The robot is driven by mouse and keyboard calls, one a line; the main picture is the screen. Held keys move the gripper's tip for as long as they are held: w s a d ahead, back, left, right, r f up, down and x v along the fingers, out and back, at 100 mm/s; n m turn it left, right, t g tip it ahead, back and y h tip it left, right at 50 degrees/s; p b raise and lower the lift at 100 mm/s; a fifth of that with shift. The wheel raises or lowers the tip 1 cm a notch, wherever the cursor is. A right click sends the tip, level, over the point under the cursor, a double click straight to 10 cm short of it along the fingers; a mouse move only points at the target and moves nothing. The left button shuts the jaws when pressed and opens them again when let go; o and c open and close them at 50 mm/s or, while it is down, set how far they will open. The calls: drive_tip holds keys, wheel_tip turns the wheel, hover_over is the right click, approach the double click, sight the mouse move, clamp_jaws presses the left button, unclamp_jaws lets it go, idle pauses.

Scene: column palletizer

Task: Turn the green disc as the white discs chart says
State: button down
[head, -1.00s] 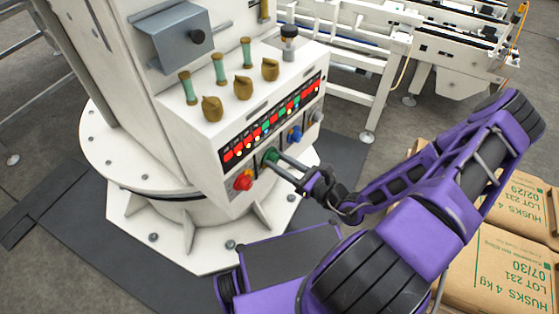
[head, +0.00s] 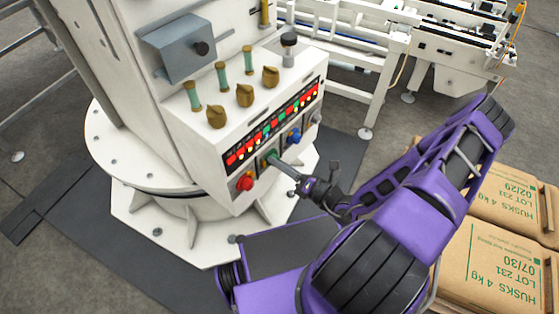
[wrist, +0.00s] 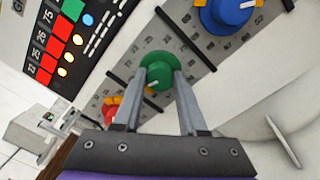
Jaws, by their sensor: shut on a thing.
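The green disc (head: 270,156) is a knob on the sloped front of the white machine, between a red knob and a blue knob. It also shows in the wrist view (wrist: 155,84). My gripper (head: 275,161) is shut on it; in the wrist view its two grey fingers (wrist: 160,74) lie on either side of it. A scale with numbers surrounds the disc, partly hidden by the fingers. I cannot make out a white discs chart in either view.
The red knob (head: 245,182) and blue knob (head: 293,136) sit close on either side. A strip of red and green numbered cells (head: 271,125) runs above. Brown lever knobs (head: 245,95) stand on the ledge. Labelled bags (head: 490,265) are stacked at the right.

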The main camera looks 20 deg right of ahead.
drive_tip(key=shift+m, duration=0.9)
drive_tip(key=shift+c, duration=2.3)
unclamp_jaws()
drive_tip(key=v, duration=1.7)
drive_tip(key=shift+s, duration=0.2)
